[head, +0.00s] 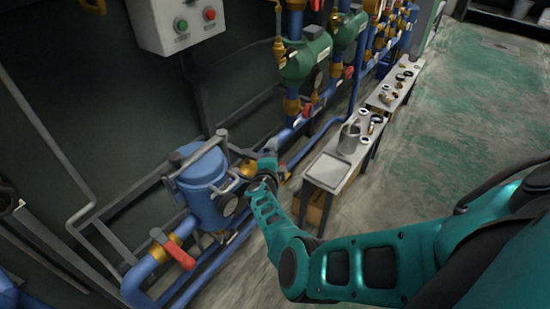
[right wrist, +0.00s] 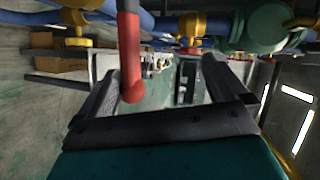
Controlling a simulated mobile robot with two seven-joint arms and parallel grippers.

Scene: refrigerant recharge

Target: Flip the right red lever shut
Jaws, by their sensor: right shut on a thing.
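A red lever (right wrist: 130,55) stands between the fingers of my right gripper in the right wrist view, close to the left finger, its rounded end towards my wrist. In the head view my right gripper (head: 264,172) is at the right side of the blue pump housing (head: 207,184) by a brass fitting (head: 249,168), and it hides most of what it holds. In the right wrist view my right gripper (right wrist: 165,85) is around the lever. Another red lever (head: 175,250) is on the blue pipe left of the pump. My left gripper is not seen.
Green pumps (head: 305,57) on blue pipes stand behind, with more red levers (head: 307,109). A narrow bench (head: 327,170) with a metal jug (head: 349,137) and small parts stands right of the pipes. A control box (head: 177,22) hangs above. The floor (head: 450,110) at right is clear.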

